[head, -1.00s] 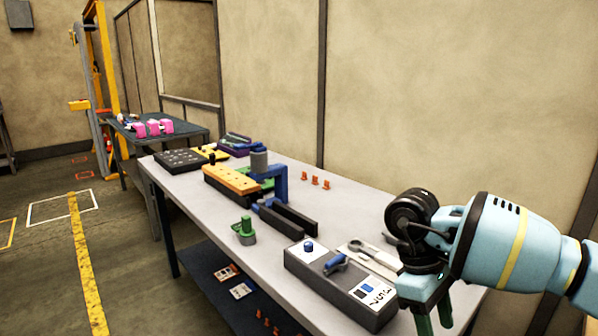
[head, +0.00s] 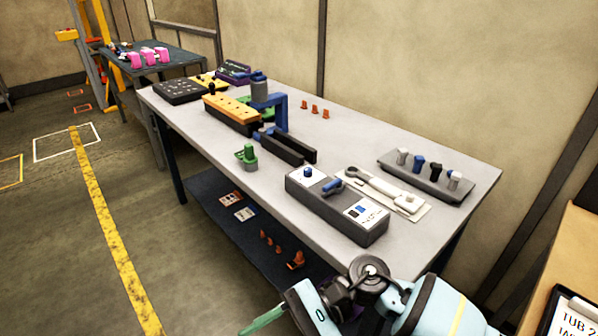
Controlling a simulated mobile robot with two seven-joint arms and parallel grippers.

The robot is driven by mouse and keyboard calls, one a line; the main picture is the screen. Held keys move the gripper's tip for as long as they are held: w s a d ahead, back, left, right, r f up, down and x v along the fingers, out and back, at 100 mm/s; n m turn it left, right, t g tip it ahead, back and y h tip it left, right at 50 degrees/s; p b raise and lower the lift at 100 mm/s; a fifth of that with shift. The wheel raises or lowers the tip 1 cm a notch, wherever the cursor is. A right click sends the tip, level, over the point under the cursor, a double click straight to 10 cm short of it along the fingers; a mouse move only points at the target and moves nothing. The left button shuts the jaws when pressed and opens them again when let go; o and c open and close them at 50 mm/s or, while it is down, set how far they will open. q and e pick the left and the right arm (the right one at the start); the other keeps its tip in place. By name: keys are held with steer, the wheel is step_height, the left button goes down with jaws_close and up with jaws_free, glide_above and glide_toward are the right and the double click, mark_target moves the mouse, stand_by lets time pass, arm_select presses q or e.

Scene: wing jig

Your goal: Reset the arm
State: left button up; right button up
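My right arm comes in at the bottom of the head view, pale blue with dark joints, in front of the table's front edge. Its gripper (head: 264,320) points left, low in the picture. One green finger shows clearly; the other is hidden or cut off, so its opening cannot be told. Nothing shows held at the visible finger. My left gripper is not in view.
The grey table (head: 215,143) bears a control box (head: 335,207) with a blue lever, a wrench (head: 375,188) on a pale mat, a tray of knobs (head: 425,178), a dark clamp (head: 287,148) and an orange block (head: 233,113). Orange parts (head: 295,260) lie below. A desk stands right.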

steer(key=w+d+f+n+t+h+p, duration=0.1)
steer(key=d+f+n+t+p, duration=0.3)
steer(key=n+t, duration=0.9)
steer(key=w+d+f+n+t+h+b, duration=0.15)
steer(key=d+n+t, duration=0.45)
steer(key=n+t, duration=0.65)
arm_select(q)
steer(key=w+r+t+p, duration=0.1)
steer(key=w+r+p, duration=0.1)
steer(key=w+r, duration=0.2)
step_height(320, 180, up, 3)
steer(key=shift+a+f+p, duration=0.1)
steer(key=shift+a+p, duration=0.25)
steer(key=shift+p, duration=0.05)
arm_select(e)
steer(key=s+d+f+m+g+h, duration=0.4)
steer(key=s+d+f+m, duration=0.3)
steer(key=s+f+m, duration=0.1)
steer(key=s+d+f+m+g+h, duration=0.4)
steer(key=s+d+f+m, duration=0.4)
steer(key=s, duration=0.4)
steer(key=shift+s+f+m+h, duration=0.15)
steer(key=shift+f+m+h, duration=0.25)
steer(key=shift+m+h, duration=0.4)
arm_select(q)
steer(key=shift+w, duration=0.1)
